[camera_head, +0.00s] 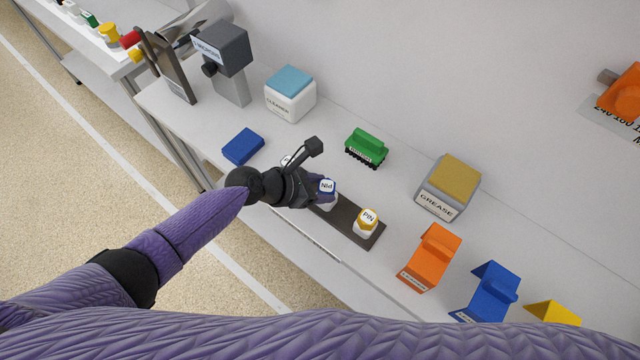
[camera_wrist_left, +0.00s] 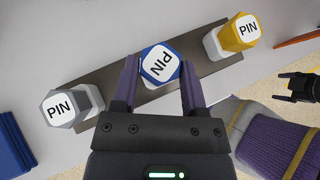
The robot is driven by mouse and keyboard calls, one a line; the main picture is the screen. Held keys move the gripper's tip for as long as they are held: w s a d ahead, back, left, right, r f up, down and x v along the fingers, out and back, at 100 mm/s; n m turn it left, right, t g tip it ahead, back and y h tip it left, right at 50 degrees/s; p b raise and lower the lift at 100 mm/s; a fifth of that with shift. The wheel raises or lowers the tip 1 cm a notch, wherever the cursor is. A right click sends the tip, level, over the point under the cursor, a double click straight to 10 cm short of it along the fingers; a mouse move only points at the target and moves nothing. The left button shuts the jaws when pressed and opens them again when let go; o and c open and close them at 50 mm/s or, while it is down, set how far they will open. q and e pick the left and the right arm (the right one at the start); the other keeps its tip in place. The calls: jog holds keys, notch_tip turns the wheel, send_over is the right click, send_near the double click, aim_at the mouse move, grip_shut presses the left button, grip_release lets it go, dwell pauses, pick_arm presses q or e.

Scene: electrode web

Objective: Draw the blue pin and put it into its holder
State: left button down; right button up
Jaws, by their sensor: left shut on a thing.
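The blue pin (camera_head: 327,187) has a white top marked PIN. It stands at the middle of a dark bar (camera_head: 343,222) on the bench, between a yellow pin (camera_head: 367,218) and a grey pin (camera_wrist_left: 66,108). My left gripper (camera_wrist_left: 160,75) is shut on the blue pin, one finger on each side of its cap. Whether the pin is raised from the bar cannot be told. A blue angled stand (camera_head: 487,290) is at the lower right; its label is unreadable. My right gripper (camera_wrist_left: 297,87) shows small at the wrist view's right edge; its jaw state is unclear.
An orange stand (camera_head: 431,257) and a yellow one (camera_head: 553,313) flank the blue stand. A grease box (camera_head: 448,188), green brush (camera_head: 367,148), cleaner block (camera_head: 291,95) and flat blue block (camera_head: 243,147) also sit on the bench. A grey device (camera_head: 226,60) stands at the far left.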

pick_arm(q)
jog(key=shift+f, duration=0.4)
jog(key=shift+c, duration=0.3)
grip_release()
jog(key=p+v, duration=0.3)
jog(key=v, duration=0.7)
jog(key=shift+p, duration=0.35)
